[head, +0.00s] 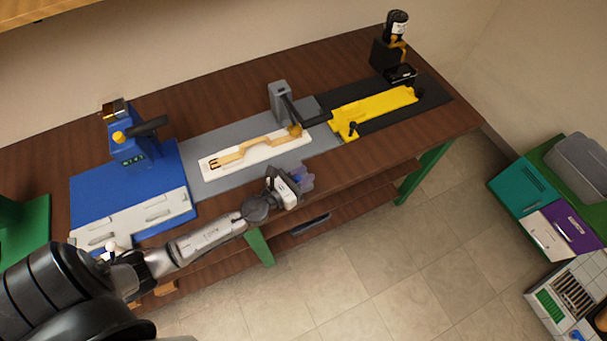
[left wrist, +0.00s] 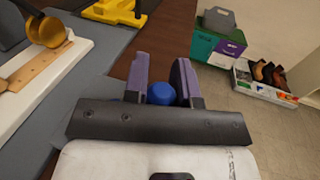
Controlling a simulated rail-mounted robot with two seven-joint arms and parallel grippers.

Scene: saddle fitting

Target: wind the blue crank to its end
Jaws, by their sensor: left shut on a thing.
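The blue crank shows in the left wrist view as a round blue knob (left wrist: 161,93) between the purple fingers of my left gripper (left wrist: 164,75). My left gripper is shut on this knob, at the front edge of the workbench. In the head view my left gripper (head: 300,181) is beside the grey plate (head: 235,128), and only a little blue shows at its fingers. The rest of the crank is hidden by the gripper. A white fixture (head: 217,173) with a wooden neck-shaped piece (head: 250,148) lies on the grey plate. My right gripper is not in view.
A grey post with a dark lever (head: 281,100) stands behind the fixture. A blue station (head: 130,180) is to the left, and a yellow fixture (head: 375,108) on a black plate is to the right. Coloured bins (head: 525,187) stand on the floor at right. The floor before the bench is clear.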

